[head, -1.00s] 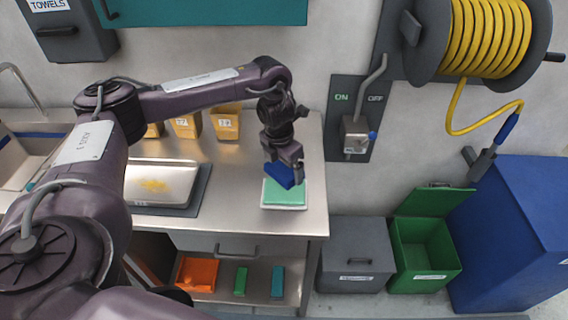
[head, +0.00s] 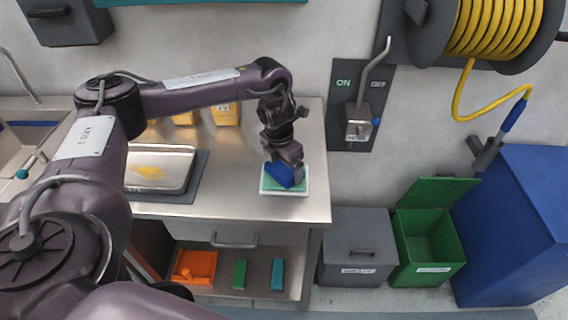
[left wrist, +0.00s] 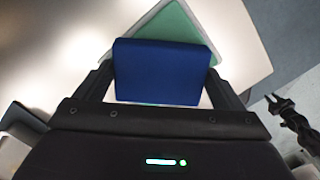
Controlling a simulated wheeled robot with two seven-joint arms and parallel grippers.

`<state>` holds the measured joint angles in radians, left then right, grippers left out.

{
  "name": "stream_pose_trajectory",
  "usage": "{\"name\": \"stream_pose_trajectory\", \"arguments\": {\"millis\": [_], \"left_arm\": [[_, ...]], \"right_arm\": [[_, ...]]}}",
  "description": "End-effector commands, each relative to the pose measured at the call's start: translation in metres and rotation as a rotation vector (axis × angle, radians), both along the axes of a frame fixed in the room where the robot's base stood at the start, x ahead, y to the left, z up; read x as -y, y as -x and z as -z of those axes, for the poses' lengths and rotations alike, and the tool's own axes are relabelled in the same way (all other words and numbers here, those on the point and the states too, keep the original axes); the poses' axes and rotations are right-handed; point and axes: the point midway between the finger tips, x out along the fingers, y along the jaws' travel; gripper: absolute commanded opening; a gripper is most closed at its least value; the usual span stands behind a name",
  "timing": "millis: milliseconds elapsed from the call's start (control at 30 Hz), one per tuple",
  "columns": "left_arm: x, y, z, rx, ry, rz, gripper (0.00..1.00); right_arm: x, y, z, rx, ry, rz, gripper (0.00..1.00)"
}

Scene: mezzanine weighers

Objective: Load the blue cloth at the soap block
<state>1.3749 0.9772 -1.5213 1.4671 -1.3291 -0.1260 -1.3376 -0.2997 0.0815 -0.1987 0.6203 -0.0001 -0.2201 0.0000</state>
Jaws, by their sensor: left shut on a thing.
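The blue cloth (head: 281,174) is a folded dark blue pad held between the fingers of my left gripper (head: 291,169). In the left wrist view the cloth (left wrist: 160,72) fills the space between the two fingers (left wrist: 165,92). The soap block (head: 270,184) is a flat green slab in a white dish (head: 285,193) near the counter's right end. The cloth is over the soap and appears to be at or on its top; exact contact is hard to tell. In the left wrist view the soap (left wrist: 180,27) shows beyond the cloth. My right gripper is not visible in the head view.
A metal tray with a yellow smear (head: 160,170) sits on the counter (head: 235,195), left of the dish. Yellow bins (head: 226,114) stand behind. An orange container (head: 196,266) and green and teal blocks are on the shelf below. An open green bin (head: 428,240) stands right on the floor.

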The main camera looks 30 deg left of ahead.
Motion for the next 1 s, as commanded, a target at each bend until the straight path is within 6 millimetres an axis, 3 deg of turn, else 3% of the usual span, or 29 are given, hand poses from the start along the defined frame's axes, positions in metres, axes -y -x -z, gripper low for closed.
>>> {"name": "stream_pose_trajectory", "arguments": {"millis": [1000], "left_arm": [[0.0001, -0.0002, 0.0060, 0.000, 0.000, 0.000, 0.72]], "right_arm": [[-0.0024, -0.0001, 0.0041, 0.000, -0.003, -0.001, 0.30]]}}
